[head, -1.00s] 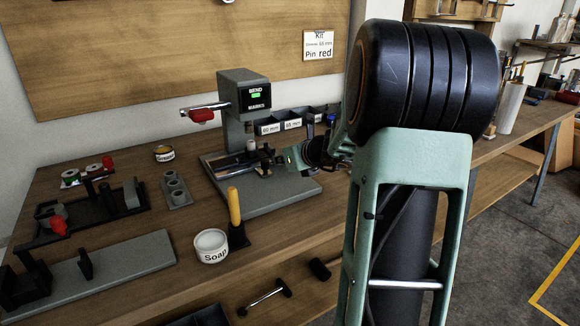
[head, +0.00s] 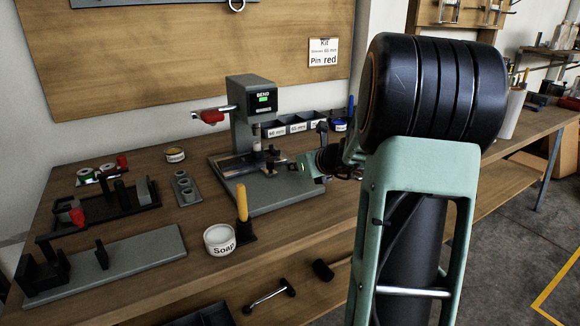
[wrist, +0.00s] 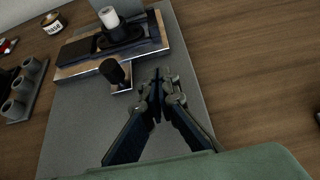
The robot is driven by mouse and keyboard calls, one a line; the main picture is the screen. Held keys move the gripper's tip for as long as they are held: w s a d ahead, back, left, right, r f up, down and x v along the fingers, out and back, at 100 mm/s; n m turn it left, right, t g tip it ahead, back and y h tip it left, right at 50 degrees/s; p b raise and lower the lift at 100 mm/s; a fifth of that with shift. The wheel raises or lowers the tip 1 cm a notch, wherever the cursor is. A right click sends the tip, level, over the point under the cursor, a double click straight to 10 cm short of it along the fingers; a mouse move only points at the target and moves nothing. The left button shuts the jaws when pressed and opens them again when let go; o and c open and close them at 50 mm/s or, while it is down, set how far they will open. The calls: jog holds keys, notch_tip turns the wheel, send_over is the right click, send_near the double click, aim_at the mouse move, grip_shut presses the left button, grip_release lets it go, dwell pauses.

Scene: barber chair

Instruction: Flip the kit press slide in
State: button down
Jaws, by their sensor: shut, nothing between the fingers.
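The kit press (head: 246,112) is a grey column on a grey base plate (head: 275,192), with a red-gripped lever (head: 212,116) at its left and a lit display on its head. The slide (head: 240,165) is a dark plate with a metal edge under the press ram. In the wrist view the slide (wrist: 90,55) lies at the upper left, with a black upright knob (wrist: 117,74) at its front. My gripper (wrist: 160,82) is shut and empty above the base plate, to the right of the knob and apart from it. In the head view my gripper (head: 302,165) is partly obscured.
Blue-grey bins (head: 298,125) stand behind the press. A soap tub (head: 220,240) and a yellow-handled tool (head: 241,202) stand at the front left. Black fixtures (head: 110,203) and a grey three-cup holder (head: 185,187) are further left. The base plate's front is clear.

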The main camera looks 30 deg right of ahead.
jog(key=p+v, duration=0.2)
jog(key=v, duration=0.7)
jog(key=shift+w+r, duration=0.15)
jog(key=shift+s+r, duration=0.1)
jog(key=shift+s, duration=0.35)
